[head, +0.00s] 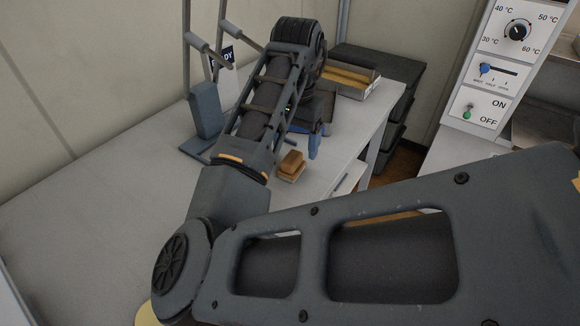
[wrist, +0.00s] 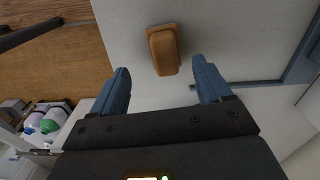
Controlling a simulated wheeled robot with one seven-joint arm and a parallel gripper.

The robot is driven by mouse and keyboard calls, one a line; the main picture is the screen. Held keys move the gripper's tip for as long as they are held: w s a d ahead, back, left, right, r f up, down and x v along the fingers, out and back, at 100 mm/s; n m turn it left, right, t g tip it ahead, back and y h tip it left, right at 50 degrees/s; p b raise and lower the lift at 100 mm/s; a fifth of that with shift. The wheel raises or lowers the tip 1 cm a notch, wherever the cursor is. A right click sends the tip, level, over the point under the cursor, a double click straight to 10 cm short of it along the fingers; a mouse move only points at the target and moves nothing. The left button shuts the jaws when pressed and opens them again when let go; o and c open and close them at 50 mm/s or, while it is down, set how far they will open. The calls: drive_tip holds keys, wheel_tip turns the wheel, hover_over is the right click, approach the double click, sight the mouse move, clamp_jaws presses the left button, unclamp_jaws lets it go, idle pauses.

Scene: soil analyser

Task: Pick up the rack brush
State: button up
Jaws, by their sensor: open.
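The rack brush (head: 290,166) is a small brown block with a paler underside. It lies on the white table, just left of and nearer than my gripper in the head view. In the wrist view the brush (wrist: 163,50) shows between and slightly beyond the blue fingertips. My gripper (head: 318,142) is open and empty, with its blue fingers pointing down. In the wrist view the gripper (wrist: 160,67) has a finger to each side of the brush's line. I see no contact, and the height gap is hard to judge.
A tray with yellowish contents (head: 352,80) sits at the table's far end, beyond my gripper. A blue-grey stand (head: 207,112) is left of my arm. Dark stacked crates (head: 401,76) and a control panel (head: 500,72) are beyond the table. The table's left part is clear.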

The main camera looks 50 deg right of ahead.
sight(292, 157)
drive_tip(key=f, duration=0.6)
drive_tip(key=shift+w+a, duration=0.15)
drive_tip(key=shift+w, duration=0.2)
clamp_jaws()
idle(0.4)
